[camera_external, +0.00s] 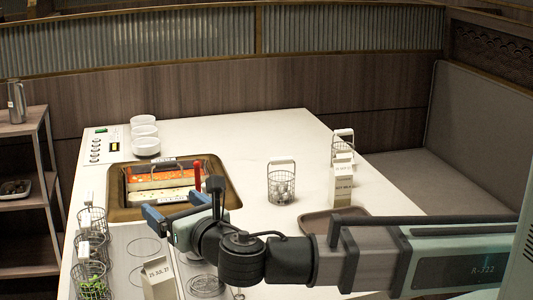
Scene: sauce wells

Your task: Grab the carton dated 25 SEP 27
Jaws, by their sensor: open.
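One carton (342,186) stands upright on the right of the white counter, behind the brown tray. It is pale with a darker lower part, and its top label is too small to read surely; it seems to end in SEP 27. A second carton (158,281) stands at the front left by the cooking rings, with a top label that seems to read a JUL date. My gripper (158,207), with blue fingers, is open and empty over the front of the sauce well, left of the first carton and behind the second.
A sunken sauce well (120,207) holds red and pale pans, with a red-handled tool upright. A wire basket (281,186) stands mid-counter; another (342,140) is behind the right carton. Baskets line the left edge. White bowls (145,146) sit at the back. The back-centre counter is clear.

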